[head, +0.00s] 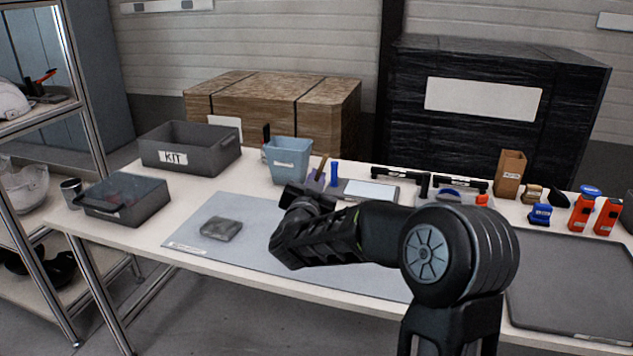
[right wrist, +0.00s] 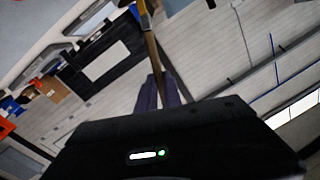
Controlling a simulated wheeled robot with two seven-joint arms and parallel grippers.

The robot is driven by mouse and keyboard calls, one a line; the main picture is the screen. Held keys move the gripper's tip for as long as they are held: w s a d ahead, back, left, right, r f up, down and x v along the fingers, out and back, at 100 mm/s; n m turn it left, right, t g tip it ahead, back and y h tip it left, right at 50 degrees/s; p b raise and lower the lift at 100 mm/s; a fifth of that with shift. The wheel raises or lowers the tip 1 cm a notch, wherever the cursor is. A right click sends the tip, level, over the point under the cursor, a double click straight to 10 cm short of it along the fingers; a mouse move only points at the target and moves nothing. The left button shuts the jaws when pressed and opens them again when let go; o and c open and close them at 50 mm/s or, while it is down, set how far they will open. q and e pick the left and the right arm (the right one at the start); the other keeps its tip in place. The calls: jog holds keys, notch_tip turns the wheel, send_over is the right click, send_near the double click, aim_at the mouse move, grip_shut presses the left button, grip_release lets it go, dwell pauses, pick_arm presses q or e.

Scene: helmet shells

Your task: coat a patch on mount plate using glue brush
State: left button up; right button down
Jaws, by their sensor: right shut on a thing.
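A small flat grey piece (head: 221,228), which looks like the mount plate, lies on the left part of the grey mat (head: 300,255). My right gripper (head: 315,184) is to the right of it and above the mat's far side. It is shut on the glue brush (head: 322,167). In the right wrist view, the brush's tan handle (right wrist: 151,48) runs out between the purple fingers (right wrist: 160,92). The bristles cannot be made out. My right arm covers part of the mat. My left gripper is not in view.
A blue bin (head: 289,162) stands just behind the gripper. A KIT crate (head: 190,149), a dark box (head: 125,200) and a metal cup (head: 71,191) stand at the left. A dark tray (head: 572,285) and orange bottles (head: 581,214) are at the right. The mat around the grey piece is clear.

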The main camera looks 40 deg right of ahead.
notch_tip(320, 180, up, 5)
jog(key=p, duration=0.3)
jog(key=shift+f, duration=0.1)
dwell(0.8)
jog(key=a+f+n+t+y, duration=0.2)
jog(key=a+f+n+y, duration=0.1)
jog(key=a, duration=0.7)
jog(key=a+f+n+t+y+p, duration=0.1)
jog(key=a+f+n+t+y, duration=0.1)
jog(key=a+f+y, duration=0.4)
jog(key=a+f+n+t+y+p, duration=0.1)
jog(key=a+f+n+y, duration=0.3)
jog(key=a+f, duration=0.4)
jog(key=a+t, duration=0.1)
jog(key=a, duration=0.5)
jog(key=shift+f+n, duration=0.25)
jog(key=shift+n, duration=0.05)
jog(key=shift+d, duration=0.1)
